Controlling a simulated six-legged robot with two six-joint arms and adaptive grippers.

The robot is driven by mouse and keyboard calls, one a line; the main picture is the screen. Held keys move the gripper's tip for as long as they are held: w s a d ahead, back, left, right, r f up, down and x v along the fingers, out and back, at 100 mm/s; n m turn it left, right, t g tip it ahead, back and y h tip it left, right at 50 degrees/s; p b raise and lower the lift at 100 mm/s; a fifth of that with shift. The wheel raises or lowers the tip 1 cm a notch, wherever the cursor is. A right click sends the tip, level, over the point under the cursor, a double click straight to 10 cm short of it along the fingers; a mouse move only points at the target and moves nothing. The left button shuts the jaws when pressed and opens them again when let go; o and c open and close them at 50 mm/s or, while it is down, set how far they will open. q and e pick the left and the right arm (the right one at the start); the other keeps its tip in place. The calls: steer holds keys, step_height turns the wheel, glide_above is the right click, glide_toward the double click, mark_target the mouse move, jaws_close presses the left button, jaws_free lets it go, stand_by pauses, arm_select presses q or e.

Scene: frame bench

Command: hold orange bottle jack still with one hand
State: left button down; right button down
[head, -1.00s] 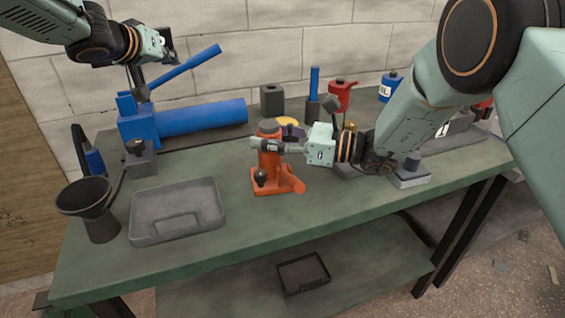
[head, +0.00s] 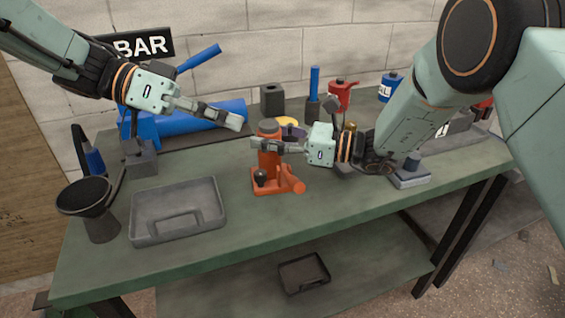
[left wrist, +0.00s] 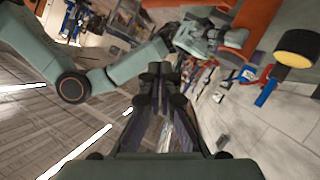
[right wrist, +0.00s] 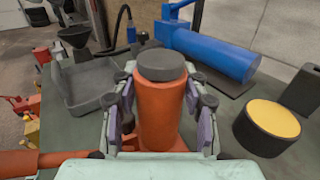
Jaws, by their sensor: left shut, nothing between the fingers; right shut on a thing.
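The orange bottle jack (head: 268,172) stands upright on the green bench, with a dark grey cap on top and a round dark knob low on its front. My right gripper (head: 262,146) is shut on its upper body from the right. In the right wrist view the fingers lie on both sides of the orange cylinder (right wrist: 159,108), below its grey cap. My left gripper (head: 236,122) is shut and empty, in the air to the upper left of the jack and apart from it. In the left wrist view its fingers (left wrist: 160,72) are together.
A grey tray (head: 178,236) and a dark funnel (head: 84,197) are left of the jack. A blue cylinder tool (head: 160,128) lies behind. A yellow-topped round tin (right wrist: 273,118) stands close behind the jack. The green bench front (head: 330,205) is clear.

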arm_select(q)
glide_above(291, 179)
steer(key=w+a, duration=0.1)
steer(key=w, duration=0.1)
step_height(291, 179, down, 4)
steer(key=shift+s+a+f, duration=0.1)
steer(key=shift+s+f, duration=0.35)
steer(key=shift+f, duration=0.35)
steer(key=shift+s+a+f, duration=0.1)
steer(key=shift+s+f, duration=0.3)
steer(key=shift+f, duration=0.4)
steer(key=shift+s+f, duration=0.1)
